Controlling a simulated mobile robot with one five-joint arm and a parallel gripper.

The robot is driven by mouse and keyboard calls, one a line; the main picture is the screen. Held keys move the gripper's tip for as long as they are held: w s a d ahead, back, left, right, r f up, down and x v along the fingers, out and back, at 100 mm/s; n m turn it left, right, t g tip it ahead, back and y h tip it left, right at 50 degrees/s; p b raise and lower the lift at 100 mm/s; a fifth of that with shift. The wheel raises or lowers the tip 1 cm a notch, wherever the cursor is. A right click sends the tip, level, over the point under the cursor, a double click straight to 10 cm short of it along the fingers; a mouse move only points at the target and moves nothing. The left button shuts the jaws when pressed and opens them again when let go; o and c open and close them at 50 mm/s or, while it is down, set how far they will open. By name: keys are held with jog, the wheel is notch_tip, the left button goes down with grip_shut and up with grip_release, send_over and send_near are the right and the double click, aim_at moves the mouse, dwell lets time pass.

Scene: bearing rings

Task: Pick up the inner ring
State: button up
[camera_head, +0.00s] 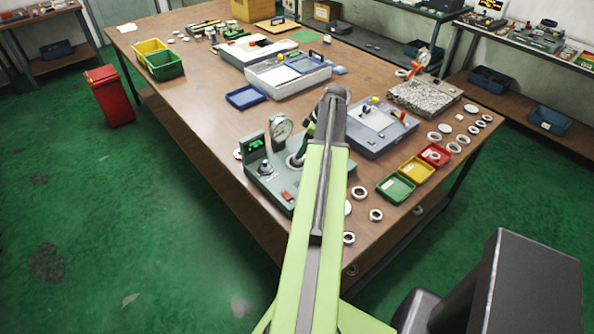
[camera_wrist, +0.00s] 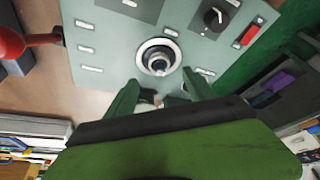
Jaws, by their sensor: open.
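A grey-green gauge station (camera_head: 268,178) with a dial stands on the bench's near part, partly hidden by my arm. In the wrist view its panel (camera_wrist: 115,45) carries a round seat with a pale metal ring (camera_wrist: 143,55) around a darker centre post. I cannot tell for certain that this is the inner ring. My gripper (camera_wrist: 162,92) is open, its two green fingers apart just below the ring in the picture, with no ring between them. In the head view my arm mostly hides the gripper and the seat.
Several loose rings (camera_head: 376,215) lie on the bench's right side. Green (camera_head: 396,201), yellow (camera_head: 416,183) and red (camera_head: 435,166) trays stand nearby. A grey-blue device (camera_head: 390,143) stands behind my arm. A black knob (camera_wrist: 216,17) and red switch (camera_wrist: 249,35) sit on the station panel.

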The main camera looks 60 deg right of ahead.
jog(key=shift+w+f, duration=0.15)
jog(key=shift+f, duration=0.25)
jog(key=b+x, duration=0.4)
jog(key=shift+s+f, duration=0.3)
jog(key=shift+f, duration=0.15)
jog(key=shift+w+f+b, duration=0.2)
jog(key=shift+f+b, duration=0.15)
jog(key=shift+b, duration=0.25)
jog(key=shift+r, duration=0.2)
jog(key=shift+c, duration=0.3)
grip_shut()
